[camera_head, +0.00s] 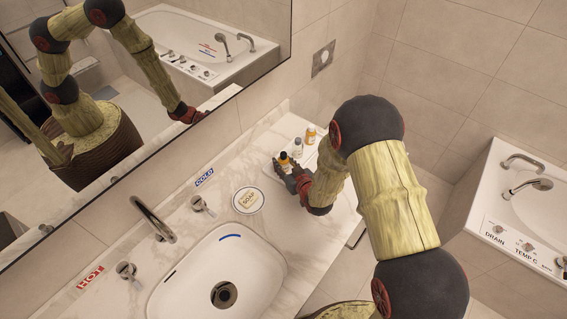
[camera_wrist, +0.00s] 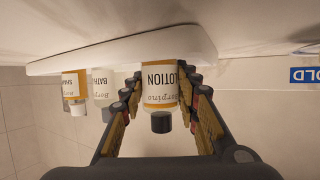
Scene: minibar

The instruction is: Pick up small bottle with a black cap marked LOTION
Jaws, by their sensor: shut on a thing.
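The small lotion bottle (camera_wrist: 160,82) has an orange and white label reading LOTION and a black cap (camera_wrist: 161,122). It appears upside down in the wrist view, its base against the white tray (camera_wrist: 95,54); I cannot tell whether it is lifted. My gripper (camera_wrist: 161,92) has a finger on each side of the bottle and is shut on it. In the head view the lotion bottle (camera_head: 284,158) shows above my gripper (camera_head: 286,170), which hides its lower part.
A bath bottle (camera_wrist: 103,88) and a shampoo bottle (camera_wrist: 74,86) stand beside the lotion bottle on the tray. A soap dish (camera_head: 248,200), a tap (camera_head: 155,220) and a basin (camera_head: 215,270) are to the left. A mirror (camera_head: 200,100) borders the counter.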

